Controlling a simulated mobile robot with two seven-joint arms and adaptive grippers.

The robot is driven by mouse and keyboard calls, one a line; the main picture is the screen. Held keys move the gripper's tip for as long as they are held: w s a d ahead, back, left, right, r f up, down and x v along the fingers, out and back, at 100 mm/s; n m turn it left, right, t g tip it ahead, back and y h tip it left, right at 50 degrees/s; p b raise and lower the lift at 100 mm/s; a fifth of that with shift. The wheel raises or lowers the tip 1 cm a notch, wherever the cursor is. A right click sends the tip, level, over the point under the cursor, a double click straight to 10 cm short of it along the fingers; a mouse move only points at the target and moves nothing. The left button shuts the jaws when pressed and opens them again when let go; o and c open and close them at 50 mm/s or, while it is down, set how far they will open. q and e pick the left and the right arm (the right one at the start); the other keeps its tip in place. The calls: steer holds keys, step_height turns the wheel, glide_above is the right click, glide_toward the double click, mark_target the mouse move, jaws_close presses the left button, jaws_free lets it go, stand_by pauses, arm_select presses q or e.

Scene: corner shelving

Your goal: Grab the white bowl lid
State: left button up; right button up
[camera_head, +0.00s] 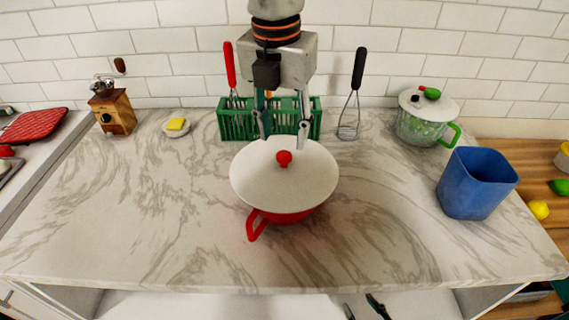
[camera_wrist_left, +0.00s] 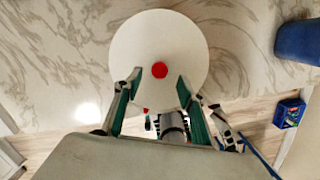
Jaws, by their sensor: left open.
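The white lid (camera_head: 262,185) is round with a red knob (camera_head: 284,157) and sits on a red bowl (camera_head: 286,216) with a red handle, in the middle of the counter. In the left wrist view the lid (camera_wrist_left: 160,35) fills the upper middle. My left gripper (camera_head: 284,138) points down above the lid, its open fingers either side of the knob's line and a little behind it. In the left wrist view the knob (camera_wrist_left: 160,69) shows between the open fingers, with nothing held. My right gripper (camera_head: 361,303) shows only as two separated fingertips at the bottom edge, empty.
A blue container (camera_head: 470,190) and a lidded green pot (camera_head: 420,130) stand right.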

mark_target(284, 155)
arm_select(q)
step_height(284, 155, down, 6)
steer(key=shift+w+r+p, duration=0.1)
steer(key=shift+w+p, duration=0.05)
steer(key=shift+p, duration=0.15)
jaws_close()
